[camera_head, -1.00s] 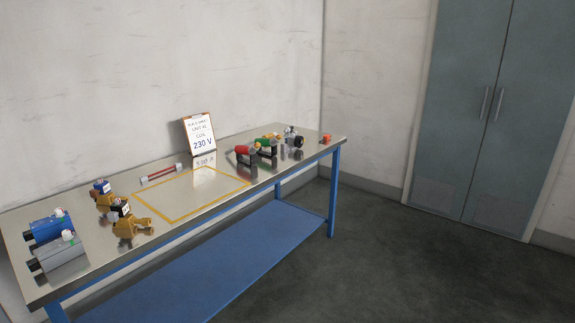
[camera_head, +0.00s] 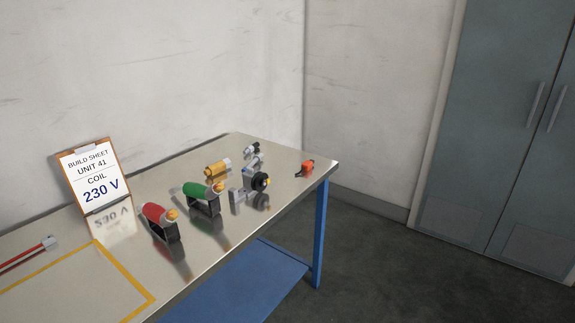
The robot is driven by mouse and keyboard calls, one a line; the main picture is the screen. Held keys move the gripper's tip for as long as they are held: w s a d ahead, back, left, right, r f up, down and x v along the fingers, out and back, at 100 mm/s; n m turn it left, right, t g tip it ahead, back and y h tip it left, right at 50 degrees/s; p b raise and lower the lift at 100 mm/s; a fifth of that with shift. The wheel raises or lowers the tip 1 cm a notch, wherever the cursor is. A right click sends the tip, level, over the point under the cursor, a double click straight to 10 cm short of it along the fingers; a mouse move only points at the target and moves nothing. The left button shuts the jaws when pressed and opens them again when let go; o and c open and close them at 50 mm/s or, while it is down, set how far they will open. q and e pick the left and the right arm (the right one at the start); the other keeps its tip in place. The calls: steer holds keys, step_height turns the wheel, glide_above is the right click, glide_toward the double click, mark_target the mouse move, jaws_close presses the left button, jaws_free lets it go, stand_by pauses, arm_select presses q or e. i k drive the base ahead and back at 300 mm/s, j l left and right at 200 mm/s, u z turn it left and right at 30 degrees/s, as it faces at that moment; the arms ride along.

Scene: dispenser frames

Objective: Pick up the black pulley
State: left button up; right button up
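A small black round part with a yellowish centre (camera_head: 261,181), which looks like the black pulley, is on the far right part of the metal table. It faces the front and sits against a grey block-like part (camera_head: 237,196); I cannot tell whether they are joined. A second small part in black and grey (camera_head: 251,151) lies behind it near the table's back edge, too small to make out. Neither of my grippers shows in the head view.
On the table (camera_head: 150,271) are a red-bodied part (camera_head: 155,214), a green-bodied part (camera_head: 196,190), a yellow cylinder (camera_head: 217,169) and an orange-red piece (camera_head: 307,167) near the right end. A clipboard (camera_head: 92,176) stands at the back. Open floor lies right of the table.

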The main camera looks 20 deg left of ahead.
mark_target(253, 182)
steer(key=i+l+u, duration=0.1)
steer(key=i, duration=0.9)
